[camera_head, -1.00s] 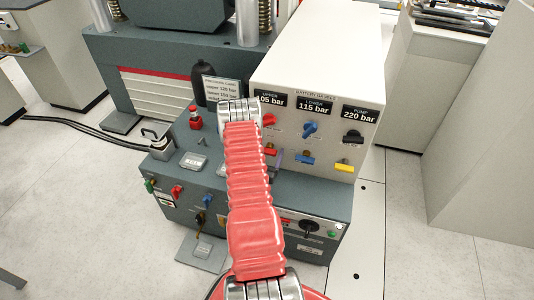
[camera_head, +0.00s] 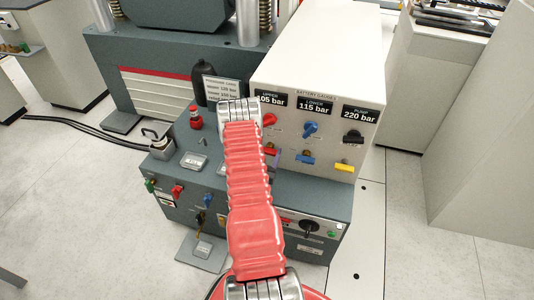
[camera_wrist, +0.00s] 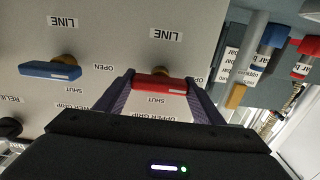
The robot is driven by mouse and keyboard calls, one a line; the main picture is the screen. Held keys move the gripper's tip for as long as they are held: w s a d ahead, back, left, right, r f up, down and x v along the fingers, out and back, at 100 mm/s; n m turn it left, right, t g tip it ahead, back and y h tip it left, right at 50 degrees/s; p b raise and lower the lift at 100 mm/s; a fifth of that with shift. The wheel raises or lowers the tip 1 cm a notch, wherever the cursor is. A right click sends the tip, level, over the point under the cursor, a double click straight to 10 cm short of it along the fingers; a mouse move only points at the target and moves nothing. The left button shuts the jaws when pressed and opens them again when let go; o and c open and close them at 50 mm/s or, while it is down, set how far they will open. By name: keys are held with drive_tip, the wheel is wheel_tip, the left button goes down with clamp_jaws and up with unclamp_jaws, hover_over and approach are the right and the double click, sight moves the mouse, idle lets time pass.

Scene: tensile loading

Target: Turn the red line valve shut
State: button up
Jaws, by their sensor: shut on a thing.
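The red line valve (camera_wrist: 160,83) shows in the wrist view, which sees the panel upside down. Its bar handle lies crosswise in the picture, by a SHUT label, with an OPEN label to the left. My gripper (camera_wrist: 160,88) has one finger at each end of the handle and is shut on it. In the head view the red line valve (camera_head: 272,151) shows only in part beside my red-sleeved arm, and my gripper is mostly hidden there.
The blue line valve (camera_wrist: 50,70) sits left of the red one in the wrist view; the head view shows it (camera_head: 305,158) to the right. A yellow valve (camera_head: 343,167) is farther right. Gauge displays read 105, 115 and 220 bar. A red upper knob (camera_head: 269,119) is above.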

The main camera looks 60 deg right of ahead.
drive_tip(key=shift+d+m, duration=0.2)
drive_tip(key=shift+m, duration=0.3)
drive_tip(key=m, duration=0.3)
drive_tip(key=shift+s, duration=0.1)
drive_tip(key=m, duration=0.9)
drive_tip(key=shift+s+m, duration=0.15)
drive_tip(key=shift+m, duration=0.15)
drive_tip(key=shift+f+m, duration=0.2)
drive_tip(key=shift+m, duration=2)
drive_tip(key=shift+s, duration=0.1)
drive_tip(key=o, duration=1.1)
drive_tip(key=shift+w, duration=0.2)
drive_tip(key=shift+c, duration=0.2)
drive_tip(key=shift+a, duration=0.1)
